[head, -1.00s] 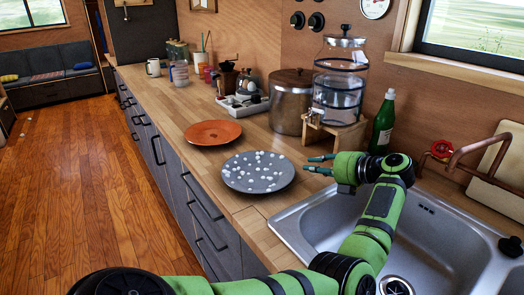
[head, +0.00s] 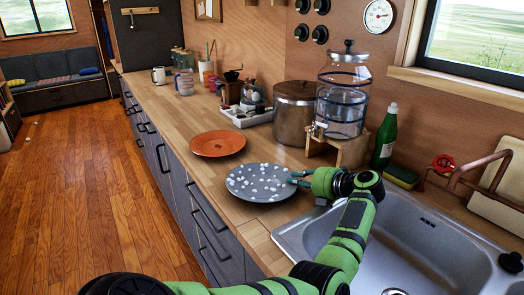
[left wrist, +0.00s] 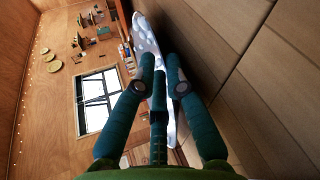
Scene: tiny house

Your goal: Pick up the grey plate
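The grey plate (head: 261,182) with white spots lies on the wooden counter near its front edge, left of the sink. My left gripper (head: 298,179) is at the plate's right rim, coming in low from the sink side. Its dark teal fingers look spread. In the left wrist view the plate (left wrist: 152,42) shows nearly edge-on, with its rim reaching between the fingers of the gripper (left wrist: 159,68). I cannot tell whether the fingers touch it. My right gripper is not in view.
An orange plate (head: 218,143) lies just behind the grey one. A metal pot (head: 295,112), a glass dispenser (head: 342,95) on a wooden stand and a green bottle (head: 385,138) stand along the wall. The sink (head: 400,240) is at the right.

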